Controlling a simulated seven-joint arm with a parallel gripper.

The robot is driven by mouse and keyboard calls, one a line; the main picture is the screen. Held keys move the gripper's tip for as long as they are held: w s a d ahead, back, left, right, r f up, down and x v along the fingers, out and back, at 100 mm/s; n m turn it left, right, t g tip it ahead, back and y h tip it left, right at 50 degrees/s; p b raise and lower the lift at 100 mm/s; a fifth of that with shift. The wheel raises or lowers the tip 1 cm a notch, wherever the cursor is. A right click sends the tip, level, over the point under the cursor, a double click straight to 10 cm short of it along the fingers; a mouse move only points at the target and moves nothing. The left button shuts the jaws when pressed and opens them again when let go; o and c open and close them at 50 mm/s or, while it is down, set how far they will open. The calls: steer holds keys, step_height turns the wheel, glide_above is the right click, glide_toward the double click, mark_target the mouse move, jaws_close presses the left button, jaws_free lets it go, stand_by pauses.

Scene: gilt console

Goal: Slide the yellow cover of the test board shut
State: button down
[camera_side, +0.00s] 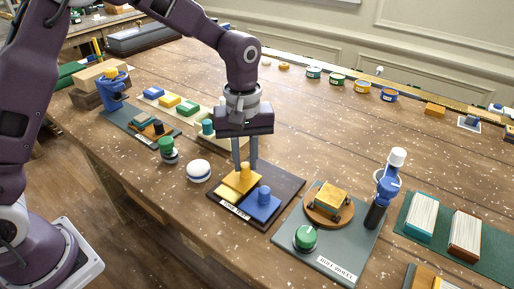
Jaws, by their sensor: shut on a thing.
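The test board (284,186) is a dark brown plate with a white label at its front, lying on the wooden table near the middle. Its yellow cover (236,184) has an upright yellow knob, and a blue cover (261,207) with a blue knob sits to its right. My gripper (245,167) points down over the board, its fingers shut on the yellow knob of the yellow cover. Part of the knob is hidden by the fingers. I cannot tell what lies under the cover.
A white round object (198,171) and a green-topped object (167,150) stand left of the board. To the right, a grey board (345,244) carries a wooden disc, a green knob and a tall blue-and-white post (388,187). Small blocks lie behind on the left.

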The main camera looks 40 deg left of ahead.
mark_target(235, 184)
steer(key=shift+s, duration=1.9)
steer(key=c, duration=1.3)
jaws_free()
steer(key=shift+o, duration=0.2)
steer(key=shift+r, duration=0.2)
step_height(235, 184, up, 7)
steer(key=shift+f, duration=0.15)
